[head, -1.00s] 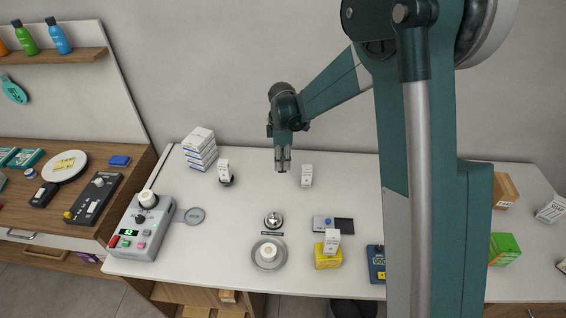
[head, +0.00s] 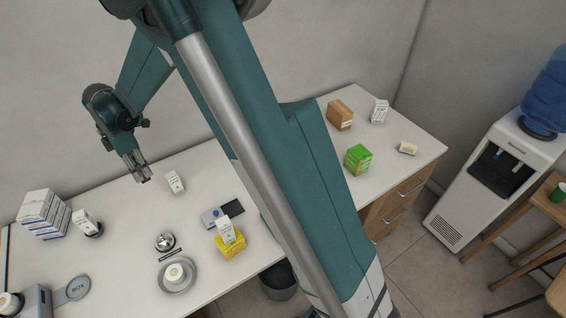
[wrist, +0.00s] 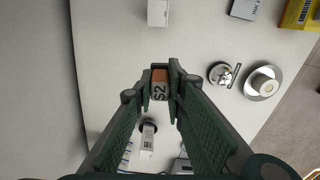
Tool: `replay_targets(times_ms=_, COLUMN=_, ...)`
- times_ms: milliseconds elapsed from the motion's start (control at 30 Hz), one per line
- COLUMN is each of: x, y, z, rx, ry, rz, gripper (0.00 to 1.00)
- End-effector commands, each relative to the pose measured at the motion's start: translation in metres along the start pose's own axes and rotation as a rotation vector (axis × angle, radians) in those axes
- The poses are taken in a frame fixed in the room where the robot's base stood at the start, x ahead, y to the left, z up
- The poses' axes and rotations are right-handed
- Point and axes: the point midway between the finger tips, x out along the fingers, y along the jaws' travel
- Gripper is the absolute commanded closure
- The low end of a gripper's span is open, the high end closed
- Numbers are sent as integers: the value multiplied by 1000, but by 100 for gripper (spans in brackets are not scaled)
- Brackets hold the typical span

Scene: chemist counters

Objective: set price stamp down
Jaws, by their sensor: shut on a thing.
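My gripper (head: 143,179) is above the white counter (head: 120,240), near its back edge. In the wrist view its fingers (wrist: 160,88) are shut on a small block with a brown top and a pale face with dark characters (wrist: 159,91), which I take to be the price stamp. The stamp is held clear of the counter; in the head view it is too small to make out well. A white carton (head: 175,182) stands just right of my gripper and shows at the top of the wrist view (wrist: 158,12).
A bell (head: 165,241), a round dish (head: 189,288) and a stamp pad (head: 232,207) lie toward the front. A yellow box (head: 230,248) bears a white carton. Stacked boxes (head: 40,211) stand at left. A green box (head: 358,159) is at right. Counter below my gripper looks clear.

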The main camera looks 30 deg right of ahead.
Motion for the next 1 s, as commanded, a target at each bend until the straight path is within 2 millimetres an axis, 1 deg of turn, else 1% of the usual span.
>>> replay_targets(times_ms=33, x=0, y=1, z=12, rx=14, ry=0, rz=0, gripper=100)
replay_targets(times_ms=167, x=0, y=2, z=38, rx=46, ry=0, rz=0, gripper=100)
replay_targets(times_ms=267, x=0, y=2, z=63, rx=76, ry=0, rz=0, gripper=100)
replay_targets(times_ms=567, x=0, y=-3, z=146, rx=178, ry=0, rz=0, gripper=100)
replay_targets(times_ms=700, x=0, y=-9, z=184, rx=225, ry=0, rz=0, gripper=100)
replay_targets(times_ms=767, x=-1, y=-12, z=200, rx=246, ry=0, rz=0, gripper=100)
replay_targets(times_ms=1000, x=-1, y=-27, z=264, rx=328, ry=0, rz=0, gripper=100)
